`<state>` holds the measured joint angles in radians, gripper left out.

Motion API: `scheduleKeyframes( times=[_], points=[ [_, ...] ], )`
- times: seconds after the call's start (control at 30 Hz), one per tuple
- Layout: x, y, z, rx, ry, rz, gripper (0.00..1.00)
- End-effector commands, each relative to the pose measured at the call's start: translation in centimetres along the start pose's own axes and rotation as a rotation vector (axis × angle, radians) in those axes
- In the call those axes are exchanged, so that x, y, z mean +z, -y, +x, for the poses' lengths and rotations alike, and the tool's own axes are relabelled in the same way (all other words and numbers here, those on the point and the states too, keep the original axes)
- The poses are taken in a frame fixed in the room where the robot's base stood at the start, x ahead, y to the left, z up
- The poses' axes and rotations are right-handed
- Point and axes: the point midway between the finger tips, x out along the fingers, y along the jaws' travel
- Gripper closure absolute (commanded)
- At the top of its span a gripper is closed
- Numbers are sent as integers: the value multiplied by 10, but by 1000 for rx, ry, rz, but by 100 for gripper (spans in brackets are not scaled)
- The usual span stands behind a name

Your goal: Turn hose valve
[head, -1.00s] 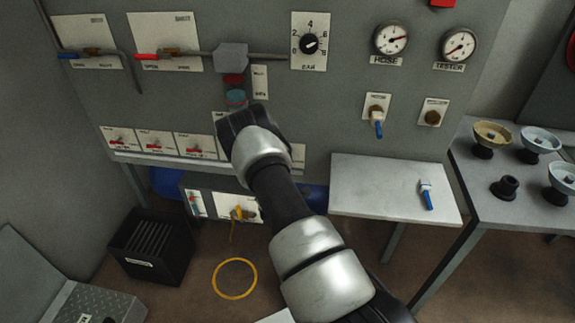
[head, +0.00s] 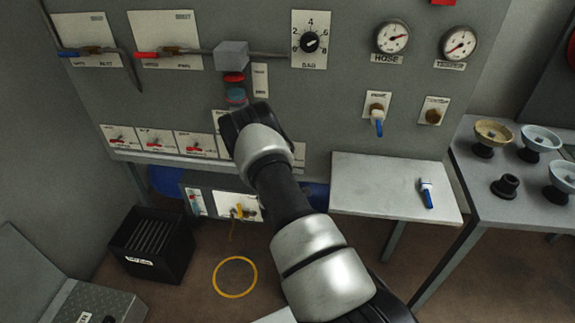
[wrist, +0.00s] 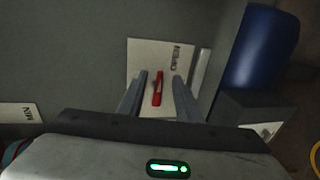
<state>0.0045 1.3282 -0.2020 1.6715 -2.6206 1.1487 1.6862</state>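A small red valve handle (wrist: 157,88) stands on a white label plate (wrist: 150,52) in the wrist view. My gripper (wrist: 159,83) is open, with one finger on each side of the red handle and a gap visible on both sides. In the head view my gripper (head: 245,122) is at the right end of the lower row of white plates and hides the handle there. Other red handles (head: 158,142) show on the plates to its left.
A grey shelf (head: 375,185) with a blue-handled part (head: 427,192) juts out at right. A black bin (head: 152,245) and yellow ring (head: 235,277) are on the floor.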

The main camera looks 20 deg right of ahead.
Motion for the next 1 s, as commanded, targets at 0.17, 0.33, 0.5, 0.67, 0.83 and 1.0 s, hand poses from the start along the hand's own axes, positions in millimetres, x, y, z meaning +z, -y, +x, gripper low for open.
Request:
scheduleKeyframes(
  times=[0.17,0.33,0.5,0.67,0.83,1.0],
  points=[
    [0,0,-12,-1,0,0,68],
    [-1,-1,-46,-3,-1,-1,68],
    [-1,-1,-89,-3,-2,-1,68],
    [-1,0,-127,-3,-2,-2,68],
    [-1,0,-157,-2,-1,-1,68],
    [0,0,-172,-1,-1,0,68]
  ],
)
